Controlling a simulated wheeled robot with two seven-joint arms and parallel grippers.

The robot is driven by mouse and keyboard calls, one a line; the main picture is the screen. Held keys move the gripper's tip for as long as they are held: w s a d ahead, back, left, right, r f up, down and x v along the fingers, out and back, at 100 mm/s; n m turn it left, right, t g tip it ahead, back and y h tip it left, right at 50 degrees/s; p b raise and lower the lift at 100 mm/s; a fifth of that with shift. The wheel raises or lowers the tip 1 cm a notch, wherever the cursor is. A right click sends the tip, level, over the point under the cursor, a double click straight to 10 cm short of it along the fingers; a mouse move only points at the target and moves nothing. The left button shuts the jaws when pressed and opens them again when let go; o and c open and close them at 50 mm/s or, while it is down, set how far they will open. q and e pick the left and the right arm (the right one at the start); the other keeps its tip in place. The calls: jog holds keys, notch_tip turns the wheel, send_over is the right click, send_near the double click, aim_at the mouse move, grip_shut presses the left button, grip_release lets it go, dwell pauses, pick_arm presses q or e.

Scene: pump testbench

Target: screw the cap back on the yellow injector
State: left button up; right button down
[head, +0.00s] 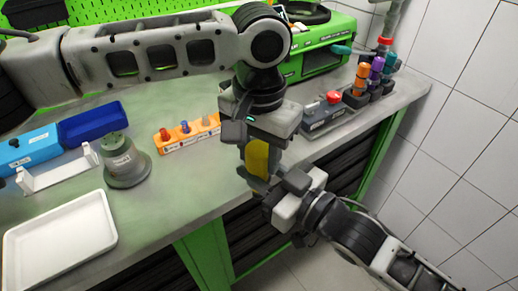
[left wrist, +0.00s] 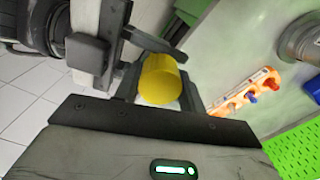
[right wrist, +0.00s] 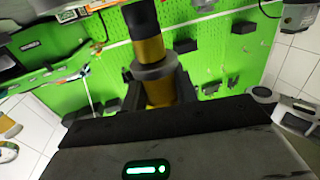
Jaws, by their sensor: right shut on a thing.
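The yellow injector (head: 257,158) is off the bench, between my two grippers near the bench's front edge. My left gripper (head: 262,150) comes down from above, its fingers either side of the yellow part; contact is unclear. In the left wrist view a yellow cylinder end (left wrist: 162,80) lies between its fingers. My right gripper (head: 270,190) is below and shut on the injector. In the right wrist view the injector (right wrist: 150,50) stands nearly upright, yellow with dark sections. I cannot tell the cap from the body or see the joint between them.
An orange rack (head: 190,138) with small coloured parts, a grey-green pot (head: 125,163), a white tray (head: 62,235) and blue bins (head: 90,123) stand on the bench. A dark holder with coloured injectors (head: 360,98) and a green machine (head: 318,50) stand further right.

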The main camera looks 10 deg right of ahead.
pick_arm(q)
jog(key=m, duration=0.5)
jog(key=o, duration=1.2)
jog(key=shift+c, duration=0.2)
jog(key=shift+r, duration=0.1)
notch_tip(320, 180, up, 12)
